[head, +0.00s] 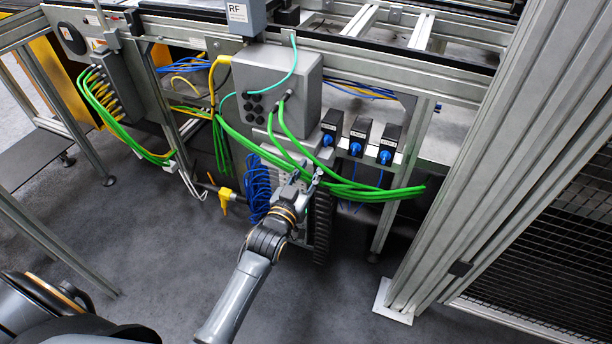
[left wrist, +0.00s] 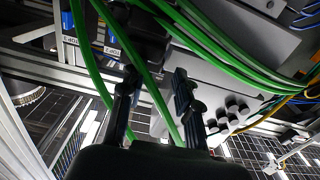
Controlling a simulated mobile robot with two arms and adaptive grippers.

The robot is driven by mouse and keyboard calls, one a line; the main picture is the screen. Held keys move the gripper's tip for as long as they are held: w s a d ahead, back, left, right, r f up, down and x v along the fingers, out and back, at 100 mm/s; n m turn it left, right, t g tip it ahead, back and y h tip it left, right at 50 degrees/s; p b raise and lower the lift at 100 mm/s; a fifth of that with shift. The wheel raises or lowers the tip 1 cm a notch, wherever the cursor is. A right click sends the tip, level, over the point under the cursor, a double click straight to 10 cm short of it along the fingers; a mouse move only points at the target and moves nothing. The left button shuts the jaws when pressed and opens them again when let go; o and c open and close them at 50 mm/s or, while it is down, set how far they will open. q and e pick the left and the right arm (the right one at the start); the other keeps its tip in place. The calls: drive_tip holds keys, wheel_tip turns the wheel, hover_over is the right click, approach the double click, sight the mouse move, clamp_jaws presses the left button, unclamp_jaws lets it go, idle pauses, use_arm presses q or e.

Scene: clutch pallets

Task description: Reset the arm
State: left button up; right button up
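My left arm reaches up from the bottom of the head view. Its gripper (head: 305,180) is in front of the machine frame, right by the green cables (head: 340,185). In the left wrist view, the two fingers of my left gripper (left wrist: 156,85) stand apart with a clear gap. A green cable (left wrist: 148,82) crosses the picture between them; whether it touches a finger, I cannot tell. Nothing is visibly gripped. My right gripper is in neither view.
A grey control box (head: 270,80) with cables hangs above the gripper. Black-and-blue connectors (head: 358,136) sit to its right, and a coil of blue cable (head: 258,185) to its left. A thick aluminium post (head: 500,150) stands at the right. The floor (head: 160,240) at left is clear.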

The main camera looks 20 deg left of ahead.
use_arm(q)
drive_tip(key=shift+s, duration=0.95)
drive_tip(key=s+f+m+g, duration=0.1)
drive_tip(key=s+f+g, duration=0.5)
drive_tip(key=s+f, duration=0.55)
drive_tip(key=s+f+g, duration=0.6)
drive_tip(key=s+f, duration=0.2)
drive_tip(key=f, duration=0.7)
drive_tip(key=s+a+f+g+p, duration=0.1)
drive_tip(key=s+f+g+p, duration=0.1)
drive_tip(key=s+p, duration=0.6)
drive_tip(key=s+a+f+m+g+p, duration=0.1)
drive_tip(key=s+f+p, duration=0.4)
drive_tip(key=s, duration=1.6)
drive_tip(key=a+g+p, duration=0.1)
drive_tip(key=g+p, duration=0.1)
drive_tip(key=p, duration=0.1)
drive_tip(key=shift+a+f+y+p, duration=0.2)
drive_tip(key=shift+y+p, duration=0.1)
drive_tip(key=shift+p, duration=0.1)
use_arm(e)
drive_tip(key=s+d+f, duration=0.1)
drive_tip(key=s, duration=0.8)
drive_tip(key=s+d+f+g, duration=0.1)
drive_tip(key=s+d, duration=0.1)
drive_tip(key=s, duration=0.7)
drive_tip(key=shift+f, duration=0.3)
